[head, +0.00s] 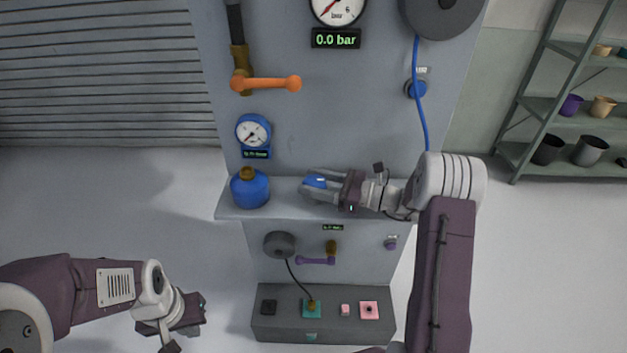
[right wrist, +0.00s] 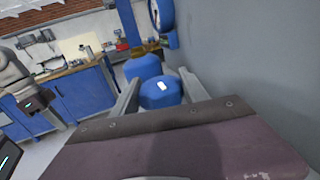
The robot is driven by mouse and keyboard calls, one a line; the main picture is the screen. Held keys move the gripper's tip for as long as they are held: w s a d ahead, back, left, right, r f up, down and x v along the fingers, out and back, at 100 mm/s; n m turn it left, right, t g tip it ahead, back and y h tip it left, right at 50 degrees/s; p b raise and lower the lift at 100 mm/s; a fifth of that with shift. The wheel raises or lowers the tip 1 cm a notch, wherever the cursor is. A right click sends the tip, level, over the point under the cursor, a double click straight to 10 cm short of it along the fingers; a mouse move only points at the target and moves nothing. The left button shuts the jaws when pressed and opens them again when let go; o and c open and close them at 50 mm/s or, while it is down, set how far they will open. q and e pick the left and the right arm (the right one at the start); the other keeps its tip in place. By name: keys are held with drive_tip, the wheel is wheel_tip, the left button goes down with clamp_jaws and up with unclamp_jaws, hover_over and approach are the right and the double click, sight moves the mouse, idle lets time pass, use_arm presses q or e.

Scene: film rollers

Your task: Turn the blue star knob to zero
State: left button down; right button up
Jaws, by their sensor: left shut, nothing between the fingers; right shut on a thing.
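A blue knob (head: 316,181) with a pale mark on top sits at the shelf on the grey panel. It also shows in the right wrist view (right wrist: 158,96), between the two fingers. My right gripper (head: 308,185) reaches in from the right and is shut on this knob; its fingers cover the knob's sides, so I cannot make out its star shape. A blue dial gauge (head: 253,131) with a small display is on the panel, up and to the left; its reading is too small to read. My left gripper (head: 188,318) is shut and empty, low at the left, away from the panel.
A blue vessel with a brass top (head: 250,190) stands on the shelf, left of my right gripper. An orange lever (head: 266,84) and a display reading 0.0 bar (head: 336,39) are above. A blue cable (head: 421,112) hangs at right. A grey box (head: 322,326) stands below.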

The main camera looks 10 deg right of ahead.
drive_tip(key=o, duration=1.4)
drive_tip(key=p+v, duration=0.1)
drive_tip(key=v, duration=0.8)
drive_tip(key=shift+d, duration=0.1)
drive_tip(key=shift+f, duration=0.1)
